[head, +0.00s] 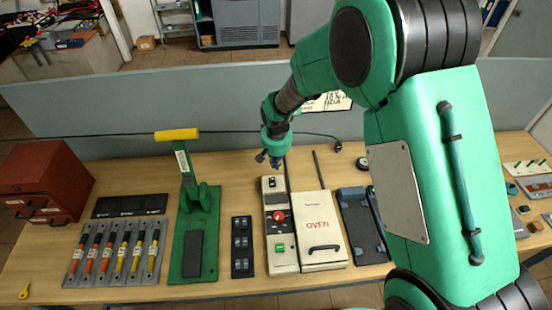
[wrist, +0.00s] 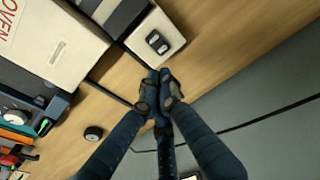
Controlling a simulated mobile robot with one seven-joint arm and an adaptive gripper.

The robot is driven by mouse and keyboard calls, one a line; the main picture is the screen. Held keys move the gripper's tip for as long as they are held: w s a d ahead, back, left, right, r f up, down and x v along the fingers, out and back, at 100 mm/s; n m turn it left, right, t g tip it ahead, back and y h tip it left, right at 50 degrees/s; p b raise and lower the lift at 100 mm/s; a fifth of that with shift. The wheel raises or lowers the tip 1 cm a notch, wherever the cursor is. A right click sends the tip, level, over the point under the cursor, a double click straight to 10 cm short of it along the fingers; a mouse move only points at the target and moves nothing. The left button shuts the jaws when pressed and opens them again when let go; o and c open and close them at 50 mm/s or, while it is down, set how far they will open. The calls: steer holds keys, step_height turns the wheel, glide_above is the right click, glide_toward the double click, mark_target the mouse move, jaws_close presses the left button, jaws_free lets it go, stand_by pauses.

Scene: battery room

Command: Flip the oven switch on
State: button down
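The white oven (head: 318,248), with red OVEN lettering and a dark front handle, stands on the wooden table. A narrow pale control box (head: 282,268) beside its left side has a red knob (head: 278,216), a green button (head: 281,248) and a small black switch (head: 271,183) at its far end. In the wrist view the switch (wrist: 157,42) shows as two dark rounded parts on a pale panel. I cannot tell its position. My gripper (wrist: 159,74) has its fingertips together with nothing between them. It appears above the table just beyond the switch end, apart from the switch.
A green press with a yellow handle (head: 176,134) stands left of the control box, with a black switch strip (head: 242,247) between them. A dark tray (head: 362,228) lies right of the oven. A grey partition (head: 190,95) runs behind the table, and a cable crosses it.

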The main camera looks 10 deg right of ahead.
mark_target(276, 179)
steer(key=shift+w+f, duration=0.2)
steer(key=shift+f, duration=0.95)
steer(key=shift+w+f, duration=0.15)
steer(key=shift+f, duration=1)
steer(key=shift+w+f, duration=0.2)
steer(key=shift+f, duration=0.95)
steer(key=shift+w+f+g+p, duration=0.3)
steer(key=shift+f+g+p, duration=0.15)
steer(key=shift+g, duration=0.15)
steer(key=shift+s, duration=0.2)
steer(key=shift+s+r, duration=0.3)
steer(key=shift+s, duration=0.3)
steer(key=shift+r, duration=0.15)
